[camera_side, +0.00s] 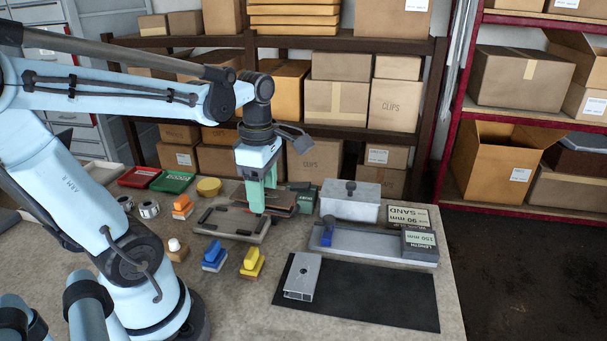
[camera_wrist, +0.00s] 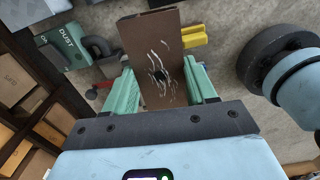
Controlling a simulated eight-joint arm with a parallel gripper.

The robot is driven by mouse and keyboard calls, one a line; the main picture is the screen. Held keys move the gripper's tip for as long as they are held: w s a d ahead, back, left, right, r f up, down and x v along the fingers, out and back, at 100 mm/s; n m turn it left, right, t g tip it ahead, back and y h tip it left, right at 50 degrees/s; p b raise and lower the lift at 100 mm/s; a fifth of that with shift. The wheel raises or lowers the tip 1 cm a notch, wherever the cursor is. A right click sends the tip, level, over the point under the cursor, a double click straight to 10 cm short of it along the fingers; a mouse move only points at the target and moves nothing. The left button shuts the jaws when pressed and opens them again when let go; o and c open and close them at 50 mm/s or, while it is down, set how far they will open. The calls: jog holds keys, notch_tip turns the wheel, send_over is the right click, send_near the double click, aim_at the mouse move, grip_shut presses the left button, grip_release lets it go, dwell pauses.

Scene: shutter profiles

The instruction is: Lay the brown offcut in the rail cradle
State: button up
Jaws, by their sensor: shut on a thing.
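The brown offcut (camera_wrist: 150,35) lies between my green fingers in the wrist view, with pale scratch-like marks on its face. My gripper (camera_side: 262,205) is shut on it. In the side view a reddish-brown piece (camera_side: 282,199) shows at the fingers, partly hidden by them. A grey-brown tray with dark bars (camera_side: 262,235) lies just below and left of the fingers. It may be the rail cradle, but I cannot tell for sure. I cannot tell whether the offcut touches anything below it.
A grey tray with a blue clamp (camera_side: 370,251) and a lidded grey box (camera_side: 350,207) stand to the right. A silver profile (camera_side: 302,275) lies on a black mat (camera_side: 375,297). Blue and yellow blocks (camera_side: 252,263) stand in front. A green DUST box (camera_wrist: 62,47) is close by.

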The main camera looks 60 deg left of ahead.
jog(key=shift+s+a+n, duration=0.2)
jog(key=shift+a+n, duration=0.1)
jog(key=shift+a, duration=0.05)
send_over(233, 222)
notch_tip(233, 222, down, 7)
jog(key=shift+a+f, duration=0.1)
jog(key=shift+f, duration=1.9)
jog(key=shift+f, duration=0.1)
jog(key=o, duration=0.8)
